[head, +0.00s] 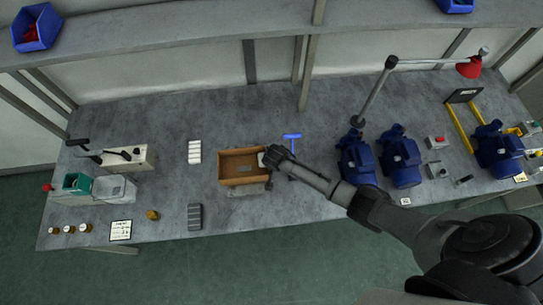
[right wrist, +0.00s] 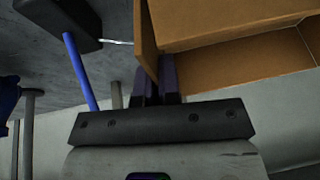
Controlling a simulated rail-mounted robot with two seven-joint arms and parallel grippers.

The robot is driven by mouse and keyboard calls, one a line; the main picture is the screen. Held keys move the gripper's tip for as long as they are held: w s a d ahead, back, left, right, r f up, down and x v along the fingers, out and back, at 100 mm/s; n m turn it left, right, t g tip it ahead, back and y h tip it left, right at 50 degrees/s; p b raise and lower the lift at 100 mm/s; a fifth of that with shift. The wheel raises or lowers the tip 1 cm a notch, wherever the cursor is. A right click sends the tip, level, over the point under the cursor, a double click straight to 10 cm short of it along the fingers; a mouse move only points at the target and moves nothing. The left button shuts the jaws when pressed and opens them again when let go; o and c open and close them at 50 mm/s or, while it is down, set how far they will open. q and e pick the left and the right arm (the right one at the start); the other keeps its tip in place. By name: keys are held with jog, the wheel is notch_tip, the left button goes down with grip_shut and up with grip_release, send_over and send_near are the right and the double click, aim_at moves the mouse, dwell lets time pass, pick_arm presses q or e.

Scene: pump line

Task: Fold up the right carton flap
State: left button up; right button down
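The open brown carton (head: 232,181) stands on the grey bench in the head view; its corner and walls (right wrist: 230,20) fill the upper right of the right wrist view. A narrow brown panel (right wrist: 147,42), which looks like the right flap, stands at the carton's near side there. My right gripper (head: 270,158) is at the carton's right end. Its two dark fingers (right wrist: 157,82) are close together, with the tips at the panel's lower edge. They look shut; whether they touch the panel is unclear. My left gripper is not in view.
A blue T-handled tool (head: 291,137) stands just right of my right gripper and its blue rod (right wrist: 80,70) shows close by. Blue pumps (head: 356,160) stand further right. A white stack (head: 195,151) and a grey block (head: 194,216) lie left of the carton.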

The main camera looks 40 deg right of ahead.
jog(key=shift+w+a+g+h+p, duration=0.15)
jog(key=shift+a+g+h+p, duration=0.15)
jog(key=shift+h, duration=0.1)
jog(key=shift+f, duration=0.1)
dwell(0.3)
jog(key=c, duration=1.3)
grip_release()
